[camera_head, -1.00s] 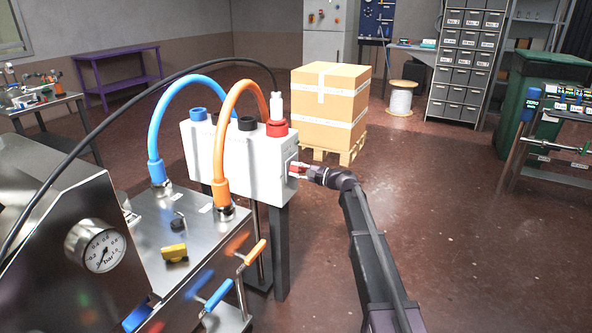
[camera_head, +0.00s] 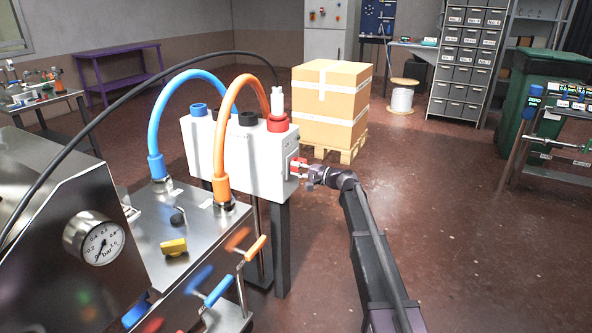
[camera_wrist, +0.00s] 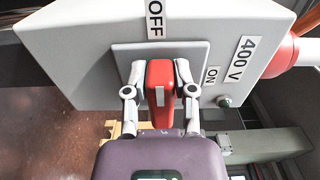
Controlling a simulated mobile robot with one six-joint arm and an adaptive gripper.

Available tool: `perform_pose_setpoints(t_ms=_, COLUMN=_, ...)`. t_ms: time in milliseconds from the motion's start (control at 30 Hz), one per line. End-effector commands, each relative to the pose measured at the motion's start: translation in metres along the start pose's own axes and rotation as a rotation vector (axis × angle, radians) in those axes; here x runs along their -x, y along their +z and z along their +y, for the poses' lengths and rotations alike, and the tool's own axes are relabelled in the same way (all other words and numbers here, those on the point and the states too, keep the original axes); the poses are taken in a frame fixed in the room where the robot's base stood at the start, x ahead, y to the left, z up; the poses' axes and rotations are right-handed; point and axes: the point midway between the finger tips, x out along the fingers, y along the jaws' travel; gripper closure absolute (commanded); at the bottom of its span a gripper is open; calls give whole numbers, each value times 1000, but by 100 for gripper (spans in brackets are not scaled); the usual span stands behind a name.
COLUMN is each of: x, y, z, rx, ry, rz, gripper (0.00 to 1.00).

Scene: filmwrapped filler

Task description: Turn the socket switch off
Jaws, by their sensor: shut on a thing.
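The white socket box (camera_head: 236,158) stands on dark legs, with the switch on its right side. In the wrist view, the red switch handle (camera_wrist: 160,80) sits on a grey square plate (camera_wrist: 195,53). Its long side lines up with the OFF label (camera_wrist: 155,20). The ON label (camera_wrist: 211,76) is to its right. My gripper (camera_wrist: 160,92) has one finger on each side of the handle and is shut on it. In the head view, my gripper (camera_head: 313,175) reaches the red handle (camera_head: 298,164) from the right. The fingertips partly hide the handle there.
A steel bench with a gauge (camera_head: 95,238) is left.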

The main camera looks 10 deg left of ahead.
Motion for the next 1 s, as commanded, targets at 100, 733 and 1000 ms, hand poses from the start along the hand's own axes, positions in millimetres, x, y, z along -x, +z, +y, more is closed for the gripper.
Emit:
perform_pose_setpoints(t_ms=100, x=-2, y=-1, z=0, rx=2, ry=0, rz=2, gripper=100)
perform_pose_setpoints(t_ms=733, x=0, y=0, z=0, rx=-1, ry=0, rz=0, gripper=31)
perform_pose_setpoints(t_ms=1000, x=16, y=0, z=0, rx=-1, ry=0, rz=1, gripper=31)
